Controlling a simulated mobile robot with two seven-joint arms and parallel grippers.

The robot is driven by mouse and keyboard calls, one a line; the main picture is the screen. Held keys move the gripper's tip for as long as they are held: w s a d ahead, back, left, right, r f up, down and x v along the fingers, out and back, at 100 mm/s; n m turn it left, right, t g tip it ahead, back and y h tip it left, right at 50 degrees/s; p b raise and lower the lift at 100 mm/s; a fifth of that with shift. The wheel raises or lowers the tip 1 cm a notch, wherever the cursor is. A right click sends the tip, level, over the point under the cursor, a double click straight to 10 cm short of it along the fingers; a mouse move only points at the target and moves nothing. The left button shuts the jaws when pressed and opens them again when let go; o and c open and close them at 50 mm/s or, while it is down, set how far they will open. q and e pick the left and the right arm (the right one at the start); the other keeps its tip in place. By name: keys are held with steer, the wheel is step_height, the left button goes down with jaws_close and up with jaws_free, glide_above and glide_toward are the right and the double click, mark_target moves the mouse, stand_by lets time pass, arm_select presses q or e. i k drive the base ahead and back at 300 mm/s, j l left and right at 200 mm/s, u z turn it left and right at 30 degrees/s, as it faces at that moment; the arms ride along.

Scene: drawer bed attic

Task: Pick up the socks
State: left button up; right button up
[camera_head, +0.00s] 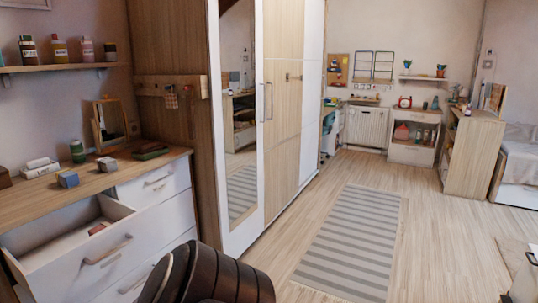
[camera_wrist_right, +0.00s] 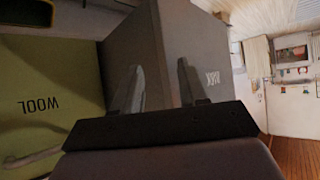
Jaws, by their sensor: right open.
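No socks can be made out for certain in either view. In the head view a white drawer (camera_head: 75,257) stands pulled out of the dresser at the left. A small reddish item (camera_head: 98,228) lies inside it, too small to identify. My right gripper (camera_wrist_right: 162,86) shows in the right wrist view with its two fingers apart and nothing visible between them. A grey box-like thing (camera_wrist_right: 225,55) with small lettering is behind the fingers. A green surface marked WOOL (camera_wrist_right: 40,85) is to their left. My left gripper is not in view.
The wooden dresser top (camera_head: 120,180) holds small boxes, a mirror (camera_head: 110,122) and a green jar (camera_head: 77,151). A tall mirrored wardrobe (camera_head: 285,80) stands beside it. A dark rounded shape (camera_head: 215,275) fills the bottom.

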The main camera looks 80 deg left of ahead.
mark_target(108, 164)
steer(key=i+u, duration=0.15)
steer(key=u, duration=3.6)
